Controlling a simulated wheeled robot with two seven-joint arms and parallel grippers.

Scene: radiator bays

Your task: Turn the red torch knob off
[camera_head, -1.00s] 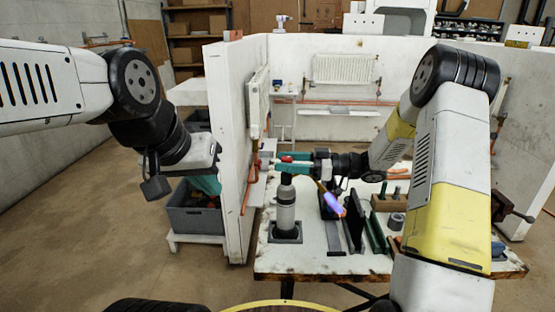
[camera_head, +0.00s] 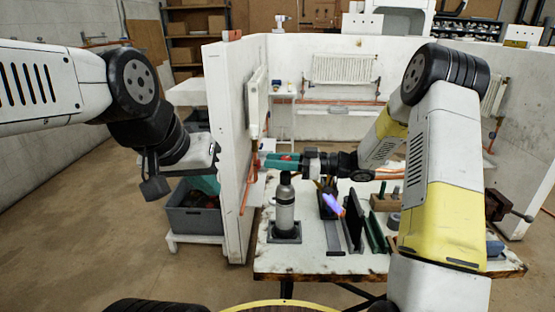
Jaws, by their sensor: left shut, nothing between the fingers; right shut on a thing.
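The torch is a grey bottle (camera_head: 285,212) standing upright in a dark square base on the bench. Its blue-violet flame (camera_head: 334,204) is burning, pointing down to the right. A small patch of the red knob (camera_head: 286,157) shows between the teal fingers of my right gripper (camera_head: 272,162). The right gripper is shut on the knob at the top of the torch, reaching in from the right. The fingers hide most of the knob and the torch head. My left gripper (camera_head: 205,184) is shut and empty, hanging at the left, away from the torch, over a grey crate.
A white partition wall (camera_head: 226,150) stands just left of the torch, with a radiator and copper pipes on it. The bench (camera_head: 310,262) holds dark upright plates (camera_head: 354,222) and blocks right of the torch. The grey crate (camera_head: 193,220) stands left of the partition.

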